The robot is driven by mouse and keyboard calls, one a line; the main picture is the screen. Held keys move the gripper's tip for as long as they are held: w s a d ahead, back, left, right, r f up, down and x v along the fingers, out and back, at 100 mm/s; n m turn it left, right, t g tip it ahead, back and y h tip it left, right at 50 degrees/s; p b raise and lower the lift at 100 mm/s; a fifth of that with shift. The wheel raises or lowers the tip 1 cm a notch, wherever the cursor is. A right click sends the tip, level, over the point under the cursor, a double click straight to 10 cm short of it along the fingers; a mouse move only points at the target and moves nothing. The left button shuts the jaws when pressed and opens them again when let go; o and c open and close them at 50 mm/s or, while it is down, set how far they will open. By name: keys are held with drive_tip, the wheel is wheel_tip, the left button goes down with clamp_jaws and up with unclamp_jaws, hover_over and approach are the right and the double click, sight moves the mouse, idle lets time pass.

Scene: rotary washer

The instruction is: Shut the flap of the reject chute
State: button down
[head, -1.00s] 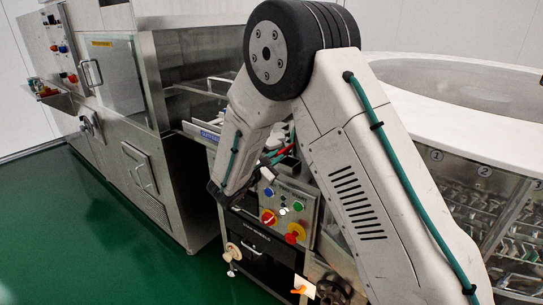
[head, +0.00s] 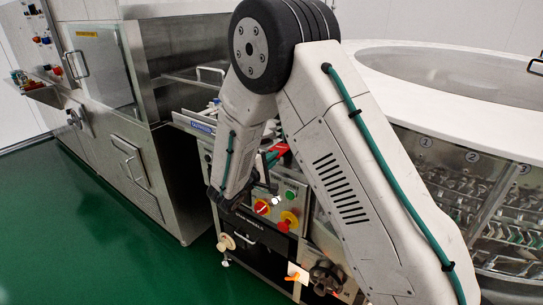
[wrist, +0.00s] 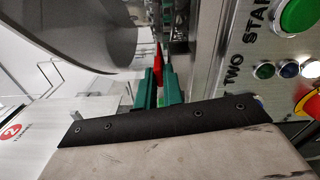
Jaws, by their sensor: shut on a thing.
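My gripper (wrist: 158,88), with green fingers, is shut on a narrow red part in the wrist view (wrist: 158,58). In the head view my gripper (head: 268,160) is mostly hidden behind my arm, and the red part (head: 284,149) shows just beyond it. It lies above the control panel of the middle station. I cannot tell from these views whether the red part belongs to the reject chute flap. No flap or chute mouth shows clearly, so I cannot tell how far open the flap stands.
A control panel (head: 288,190) with coloured buttons and a red-and-yellow stop knob (head: 288,220) is close below my gripper. A steel cabinet machine (head: 120,170) stands at the left, a round white-topped washer (head: 470,110) at the right. Green floor (head: 80,230) is clear front left.

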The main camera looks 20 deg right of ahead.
drive_tip(key=shift+f+m, duration=0.4)
drive_tip(key=shift+m, duration=0.5)
drive_tip(key=c, duration=1.5)
unclamp_jaws()
drive_tip(key=shift+f, duration=0.1)
drive_tip(key=v, duration=0.7)
drive_tip(key=shift+s+a, duration=0.25)
drive_tip(key=shift+a, duration=0.1)
